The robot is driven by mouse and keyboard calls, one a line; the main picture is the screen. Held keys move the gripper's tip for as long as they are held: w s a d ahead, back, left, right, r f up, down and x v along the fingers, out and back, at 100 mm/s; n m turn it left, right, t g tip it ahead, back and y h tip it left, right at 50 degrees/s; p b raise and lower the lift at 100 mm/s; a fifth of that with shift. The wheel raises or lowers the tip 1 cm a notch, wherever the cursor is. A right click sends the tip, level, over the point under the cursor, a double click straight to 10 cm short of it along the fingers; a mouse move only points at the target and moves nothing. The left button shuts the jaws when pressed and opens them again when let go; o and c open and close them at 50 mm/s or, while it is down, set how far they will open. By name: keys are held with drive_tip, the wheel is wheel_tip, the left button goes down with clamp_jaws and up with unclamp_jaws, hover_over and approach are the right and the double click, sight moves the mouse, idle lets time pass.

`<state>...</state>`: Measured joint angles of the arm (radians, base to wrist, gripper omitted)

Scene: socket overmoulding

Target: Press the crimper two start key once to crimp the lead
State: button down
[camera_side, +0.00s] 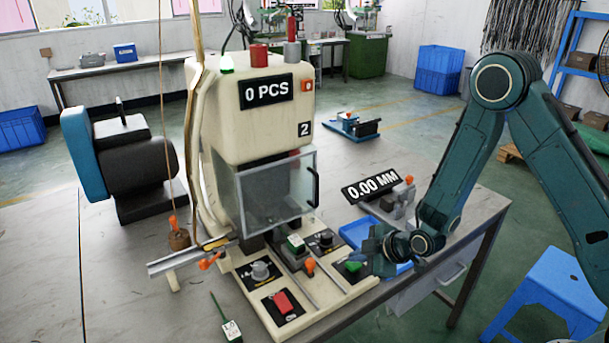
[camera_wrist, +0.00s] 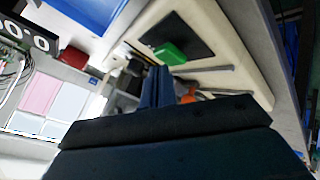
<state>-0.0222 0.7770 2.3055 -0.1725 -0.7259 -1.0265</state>
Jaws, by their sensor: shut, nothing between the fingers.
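Crimper two (camera_side: 250,135) is a cream machine with a "2" label, a "0 PCS" display and a clear guard over its front. A green key (camera_side: 353,266) sits on a black plate at the right of its base, and a red key (camera_side: 283,302) sits on another plate at the front left. My gripper (camera_side: 370,262) is shut and empty, just right of the green key. In the wrist view the shut fingers (camera_wrist: 158,85) appear below the green key (camera_wrist: 170,54); I cannot tell whether they touch it. The lead cannot be made out clearly.
A blue tray (camera_side: 355,234) lies behind my gripper, near a gauge with a "0.00 MM" display (camera_side: 371,185). Knobs (camera_side: 260,271) and an orange-tipped lever (camera_side: 309,266) stand on the base. A metal trough (camera_side: 190,258) juts left.

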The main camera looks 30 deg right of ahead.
sight(358, 266)
drive_tip(key=shift+f, duration=0.55)
idle(0.9)
drive_tip(key=shift+r, duration=3.5)
